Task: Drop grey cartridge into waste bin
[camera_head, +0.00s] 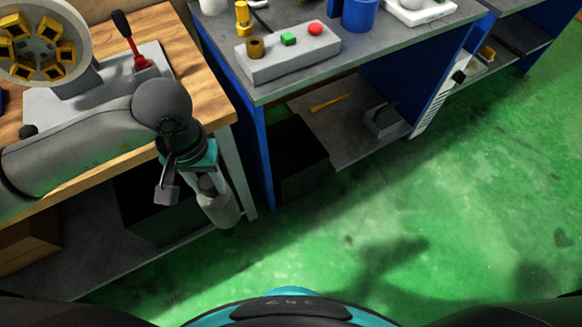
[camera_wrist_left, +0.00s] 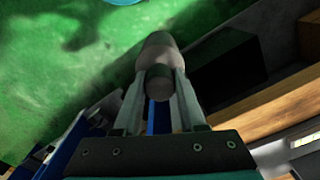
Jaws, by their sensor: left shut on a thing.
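My left gripper (camera_head: 208,184) points down beside the wooden bench's front edge and is shut on the grey cartridge (camera_head: 220,210). The cartridge hangs below the fingers, tilted, above the floor. In the left wrist view the cartridge (camera_wrist_left: 160,48) sits between the two fingers (camera_wrist_left: 160,84). A black open bin (camera_head: 150,213) is under the wooden bench, left of the cartridge, and partly hidden by my arm. It also shows in the left wrist view (camera_wrist_left: 228,78). Another dark bin (camera_head: 300,160) is under the blue bench. I cannot tell which is the waste bin. My right gripper is not in view.
The wooden bench (camera_head: 178,42) holds a machine with a round wheel (camera_head: 38,42) and a red lever (camera_head: 138,58). The blue bench (camera_head: 262,88) has a button box (camera_head: 290,55) on top and a lower shelf (camera_head: 345,130). Green floor (camera_head: 480,200) is clear to the right.

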